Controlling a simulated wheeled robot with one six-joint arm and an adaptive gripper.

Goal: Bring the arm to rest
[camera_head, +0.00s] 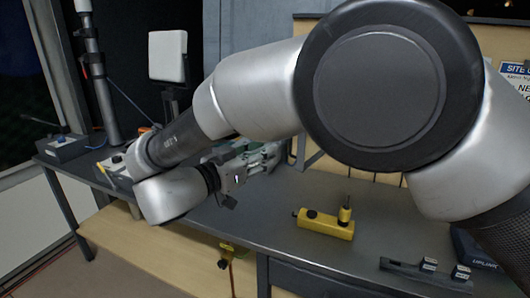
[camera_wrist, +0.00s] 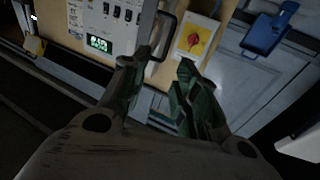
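My arm reaches across the upper part of the head view, and its forearm bends down to the left over the dark workbench (camera_head: 290,205). My gripper (camera_head: 268,158) is above the bench, left of the yellow device. In the wrist view its two greenish fingers (camera_wrist: 160,82) stand apart with a clear gap and nothing held between them. My arm hides part of the bench and the wall behind.
A yellow device (camera_head: 326,224) with a knob and a short upright part sits mid-bench. A dark rail with small blocks (camera_head: 428,272) lies front right. A grey box (camera_head: 62,148) stands far left. The wrist view shows a switch panel (camera_wrist: 110,22) and a blue object (camera_wrist: 268,30).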

